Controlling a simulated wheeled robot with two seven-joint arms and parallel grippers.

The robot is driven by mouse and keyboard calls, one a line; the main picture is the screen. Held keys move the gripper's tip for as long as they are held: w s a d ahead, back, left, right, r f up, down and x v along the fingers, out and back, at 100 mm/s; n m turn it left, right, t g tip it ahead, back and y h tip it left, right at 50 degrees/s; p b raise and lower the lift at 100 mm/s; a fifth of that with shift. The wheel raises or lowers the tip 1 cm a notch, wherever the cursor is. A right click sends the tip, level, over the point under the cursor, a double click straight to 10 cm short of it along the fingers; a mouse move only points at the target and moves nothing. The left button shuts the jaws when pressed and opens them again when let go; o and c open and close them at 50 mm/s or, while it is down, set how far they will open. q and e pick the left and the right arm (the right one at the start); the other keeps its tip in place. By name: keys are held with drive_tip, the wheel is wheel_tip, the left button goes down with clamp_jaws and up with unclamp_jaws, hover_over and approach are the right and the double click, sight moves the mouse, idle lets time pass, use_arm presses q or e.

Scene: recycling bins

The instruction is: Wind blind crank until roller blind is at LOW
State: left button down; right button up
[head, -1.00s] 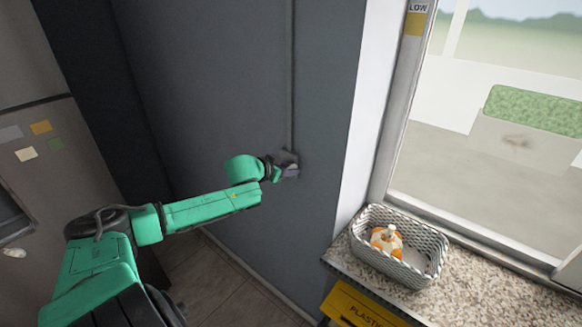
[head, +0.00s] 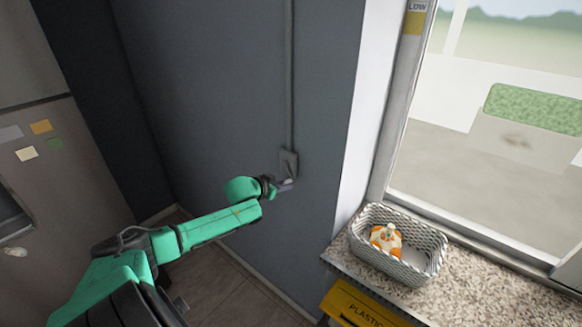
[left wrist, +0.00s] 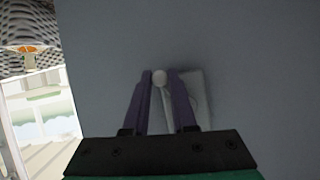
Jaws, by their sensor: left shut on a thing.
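The crank's grey wall box (head: 289,160) sits on the dark blue-grey wall at the foot of a thin vertical conduit. My left gripper (head: 287,184) is at the crank, just below the box. In the left wrist view my left gripper (left wrist: 160,82) has its purple fingers shut on the pale round crank knob (left wrist: 159,77). The crank plate (left wrist: 197,95) shows partly behind the right finger. The yellow LOW marker (head: 415,18) is on the window frame at the top. The roller blind itself is not visible in the window. My right gripper is not in view.
A woven basket (head: 371,245) with an orange and white item (head: 386,238) stands on the speckled sill (head: 470,300). A yellow plastic bin (head: 352,305) is below it. A cabinet with coloured notes (head: 40,127) is at left.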

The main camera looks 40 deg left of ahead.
use_arm(q)
drive_tip(key=c, duration=0.9)
unclamp_jaws()
drive_tip(key=shift+a+r, duration=0.2)
drive_tip(key=shift+r, duration=0.05)
drive_tip(key=shift+d+r+p, duration=0.1)
drive_tip(key=shift+d+p, duration=0.15)
drive_tip(key=shift+p, duration=0.2)
clamp_jaws()
drive_tip(key=a+r+b, duration=0.1)
drive_tip(key=a+b, duration=0.2)
drive_tip(key=a, duration=0.4)
drive_tip(key=shift+a+r, duration=0.3)
drive_tip(key=shift+a, duration=0.1)
unclamp_jaws()
drive_tip(key=shift+s+f, duration=0.1)
